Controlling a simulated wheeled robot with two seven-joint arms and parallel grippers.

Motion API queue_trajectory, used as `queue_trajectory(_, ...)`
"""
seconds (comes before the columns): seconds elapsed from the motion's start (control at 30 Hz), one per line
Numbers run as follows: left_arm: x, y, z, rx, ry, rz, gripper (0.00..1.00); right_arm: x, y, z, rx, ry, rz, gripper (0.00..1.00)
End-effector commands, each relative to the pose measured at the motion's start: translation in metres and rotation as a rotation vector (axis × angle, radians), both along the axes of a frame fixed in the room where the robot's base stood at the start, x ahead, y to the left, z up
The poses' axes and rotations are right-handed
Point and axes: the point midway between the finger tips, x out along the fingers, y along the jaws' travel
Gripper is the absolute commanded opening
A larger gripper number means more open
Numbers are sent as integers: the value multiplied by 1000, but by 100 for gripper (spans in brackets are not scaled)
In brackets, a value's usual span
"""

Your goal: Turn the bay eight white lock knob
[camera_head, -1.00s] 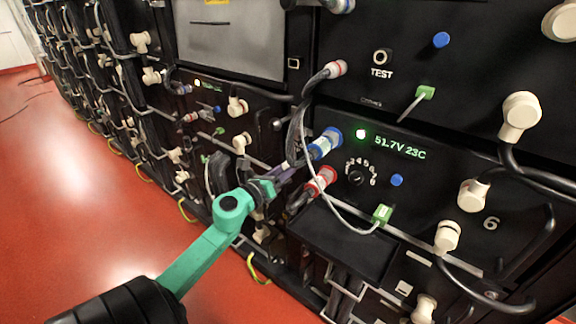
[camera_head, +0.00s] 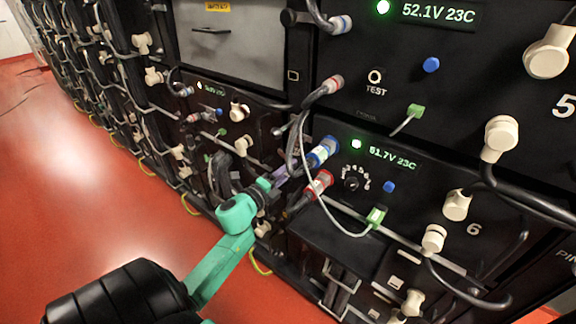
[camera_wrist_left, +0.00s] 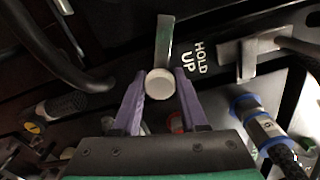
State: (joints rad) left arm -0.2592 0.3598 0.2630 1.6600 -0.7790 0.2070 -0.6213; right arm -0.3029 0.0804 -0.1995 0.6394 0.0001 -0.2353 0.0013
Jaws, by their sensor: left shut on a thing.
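My left gripper (camera_wrist_left: 160,100) has its two purple fingers on either side of a round white lock knob (camera_wrist_left: 159,84), and it is shut on it. The knob's face points toward the wrist camera, with a flat metal bar (camera_wrist_left: 164,42) just above it. In the head view my left gripper (camera_head: 287,178) reaches in among cables at the rack front, and its fingertips and the held knob are hidden there. No bay eight label is legible. My right gripper is not in view.
A blue-ringed plug (camera_head: 322,152) and a red-ringed plug (camera_head: 319,184) sit close to the gripper; the blue-ringed one (camera_wrist_left: 252,112) also shows in the wrist view. "HOLD UP" lettering (camera_wrist_left: 190,57) is beside the knob. Cables hang nearby. The red floor (camera_head: 95,220) is clear at left.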

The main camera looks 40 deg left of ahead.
Motion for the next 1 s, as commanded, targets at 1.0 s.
queue_trajectory(1.0, 0, 0, -2, -445, -7, 1, 0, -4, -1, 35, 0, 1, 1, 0)
